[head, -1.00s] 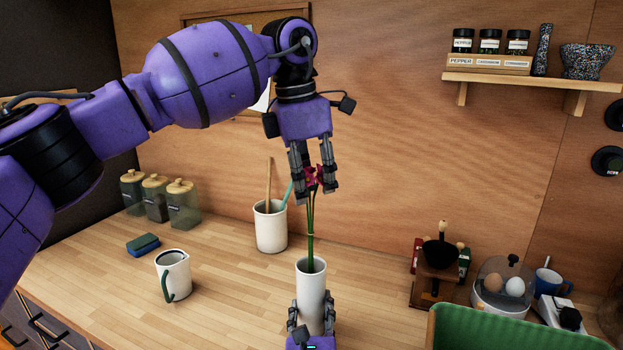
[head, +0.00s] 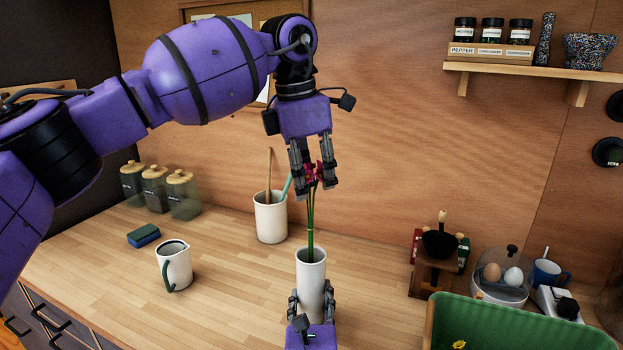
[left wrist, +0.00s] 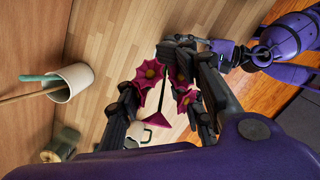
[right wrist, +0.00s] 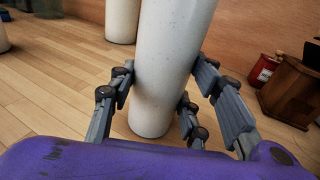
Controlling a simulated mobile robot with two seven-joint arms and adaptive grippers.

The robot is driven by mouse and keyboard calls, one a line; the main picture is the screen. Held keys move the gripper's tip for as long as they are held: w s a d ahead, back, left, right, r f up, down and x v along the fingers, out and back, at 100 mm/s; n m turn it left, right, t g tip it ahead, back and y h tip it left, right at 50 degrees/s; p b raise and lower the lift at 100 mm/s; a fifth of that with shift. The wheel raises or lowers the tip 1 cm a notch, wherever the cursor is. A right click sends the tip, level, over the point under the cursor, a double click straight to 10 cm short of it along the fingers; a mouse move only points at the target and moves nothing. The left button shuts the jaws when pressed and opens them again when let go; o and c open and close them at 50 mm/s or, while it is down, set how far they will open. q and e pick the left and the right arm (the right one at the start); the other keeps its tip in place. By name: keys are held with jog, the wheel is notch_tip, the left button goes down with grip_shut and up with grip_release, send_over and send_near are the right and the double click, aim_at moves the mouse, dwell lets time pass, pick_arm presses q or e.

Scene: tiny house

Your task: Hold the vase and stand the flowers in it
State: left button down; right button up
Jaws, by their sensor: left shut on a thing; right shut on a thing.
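The flowers, with magenta blooms (head: 315,173) and green stems (head: 310,225), hang upright below my left gripper (head: 314,187), which is shut on them near the blooms. The blooms also show between its fingers in the left wrist view (left wrist: 183,98). The stems run down into the mouth of the white vase (head: 312,270); their lower ends are hidden inside. My right gripper (head: 311,312) is shut on the vase's lower part. The vase is upright in the right wrist view (right wrist: 165,70). Whether its base touches the counter is hard to tell.
A white mug (head: 174,268) and a utensil crock (head: 270,220) stand left of the vase on the wooden counter (head: 225,290). A green crate (head: 500,322), an egg cooker (head: 500,285) and a small grinder-like item (head: 437,262) are to the right.

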aim_at(311, 226)
pick_arm(q)
jog(key=shift+f, duration=0.1)
jog(key=shift+f, duration=1.4)
jog(key=shift+f, duration=0.1)
jog(key=shift+f, duration=1.4)
jog(key=shift+f, duration=0.15)
jog(key=shift+f, duration=1.35)
jog(key=shift+f, duration=0.15)
jog(key=shift+f, duration=0.3)
